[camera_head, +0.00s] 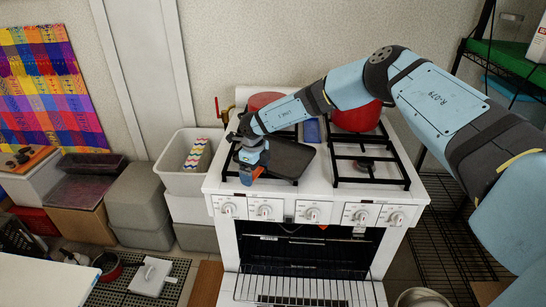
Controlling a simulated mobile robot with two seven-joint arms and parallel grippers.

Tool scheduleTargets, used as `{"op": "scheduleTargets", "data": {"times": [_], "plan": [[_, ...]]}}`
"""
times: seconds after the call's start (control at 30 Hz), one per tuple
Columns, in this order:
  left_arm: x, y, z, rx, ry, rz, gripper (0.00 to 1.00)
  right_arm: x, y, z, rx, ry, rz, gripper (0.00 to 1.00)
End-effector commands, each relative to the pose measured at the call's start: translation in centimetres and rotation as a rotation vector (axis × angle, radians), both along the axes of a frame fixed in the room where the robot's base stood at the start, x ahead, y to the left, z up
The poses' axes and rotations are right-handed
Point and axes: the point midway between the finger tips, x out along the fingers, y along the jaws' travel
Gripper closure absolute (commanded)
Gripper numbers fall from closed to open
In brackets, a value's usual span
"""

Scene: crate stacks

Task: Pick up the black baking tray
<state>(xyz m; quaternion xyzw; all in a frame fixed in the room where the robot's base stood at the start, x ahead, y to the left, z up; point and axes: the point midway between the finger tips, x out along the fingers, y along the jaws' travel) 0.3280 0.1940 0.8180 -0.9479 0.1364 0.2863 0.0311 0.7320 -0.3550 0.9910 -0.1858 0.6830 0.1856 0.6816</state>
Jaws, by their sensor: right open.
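A black baking tray (292,159) lies on the left half of the white stove's top (313,190), over the left burner grate. My right arm reaches in from the right across the stove. My right gripper (248,174) points down at the tray's left side, over the left edge of the grate. It is open, and I see nothing held in it. The gripper hides part of the tray's left edge, so I cannot tell whether they touch. My left gripper is not in view.
A red pot (356,116) stands behind the right grate (368,165), and another red pot (265,101) stands at the back left. A blue item (312,131) lies between them. The oven's front is open with a rack (300,290) out. A grey crate (178,180) stands left of the stove.

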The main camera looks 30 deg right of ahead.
Motion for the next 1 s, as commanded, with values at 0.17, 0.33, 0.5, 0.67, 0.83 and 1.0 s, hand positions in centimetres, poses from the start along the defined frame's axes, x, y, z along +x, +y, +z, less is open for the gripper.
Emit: {"op": "scheduleTargets", "data": {"times": [0.17, 0.33, 0.5, 0.67, 0.83, 1.0], "plan": [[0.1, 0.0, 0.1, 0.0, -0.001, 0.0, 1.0, 0.0, 0.0, -0.6, 0.001, -0.002, 0.0, 0.0], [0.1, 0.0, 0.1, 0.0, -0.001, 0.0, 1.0, 0.0, 0.0, -0.6, 0.001, -0.001, 0.0, 0.09], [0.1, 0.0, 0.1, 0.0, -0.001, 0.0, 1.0, 0.0, 0.0, -0.5, 0.001, -0.001, 0.0, 0.48], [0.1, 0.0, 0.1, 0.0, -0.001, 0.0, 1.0, 0.1, 0.0, -0.5, 0.0, -0.002, 0.0, 0.51], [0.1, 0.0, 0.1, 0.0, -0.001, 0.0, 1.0, 0.1, 0.0, -0.2, 0.001, -0.003, 0.0, 0.51], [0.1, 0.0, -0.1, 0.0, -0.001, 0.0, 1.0, 0.1, -0.1, 1.2, 0.001, -0.003, 0.0, 0.51]]}}
